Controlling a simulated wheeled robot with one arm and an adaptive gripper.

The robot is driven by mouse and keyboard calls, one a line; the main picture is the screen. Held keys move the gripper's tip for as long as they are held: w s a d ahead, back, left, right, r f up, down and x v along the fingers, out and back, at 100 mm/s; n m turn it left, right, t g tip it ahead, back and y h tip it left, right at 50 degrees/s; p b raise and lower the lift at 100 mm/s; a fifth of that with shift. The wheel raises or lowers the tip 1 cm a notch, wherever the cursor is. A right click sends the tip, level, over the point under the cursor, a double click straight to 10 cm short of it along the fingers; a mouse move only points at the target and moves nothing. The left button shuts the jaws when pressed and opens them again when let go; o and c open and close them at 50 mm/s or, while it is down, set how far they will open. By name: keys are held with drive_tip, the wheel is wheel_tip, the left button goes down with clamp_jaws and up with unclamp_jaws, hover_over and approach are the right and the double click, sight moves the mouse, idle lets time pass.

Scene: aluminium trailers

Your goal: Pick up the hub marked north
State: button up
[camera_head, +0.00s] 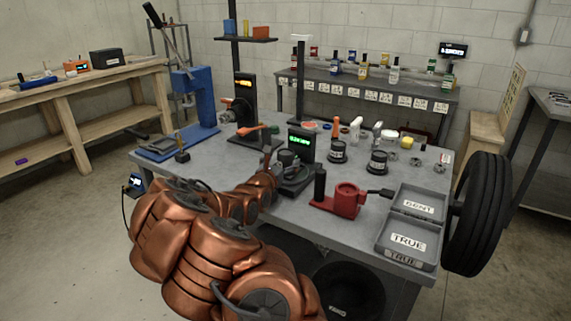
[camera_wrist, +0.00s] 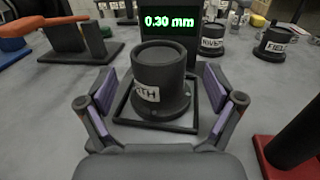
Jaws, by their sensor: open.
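A dark round hub (camera_wrist: 158,65) stands upright on the square base of a gauge (camera_wrist: 128,112), in the middle of the wrist view. Its white label is turned partly away; only letters ending like "TH" show, so I cannot tell the whole word. My gripper (camera_wrist: 160,98) is open, with one finger on each side of this hub and gaps between. In the head view the hub (camera_head: 287,158) sits in front of the green display, just beyond my arm's end.
The gauge's display (camera_wrist: 170,22) reads 0.30 mm close behind the hub. A red fixture (camera_head: 346,201) and an open grey case (camera_head: 408,238) lie to the right. A blue press (camera_head: 194,103) stands left. Small parts cover the table's back right.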

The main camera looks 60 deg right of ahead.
sight(282, 161)
drive_tip(key=shift+x, duration=1.1)
drive_tip(key=shift+w+d+f, duration=0.1)
drive_tip(key=shift+w+d, duration=0.05)
drive_tip(key=shift+d, duration=0.4)
clamp_jaws()
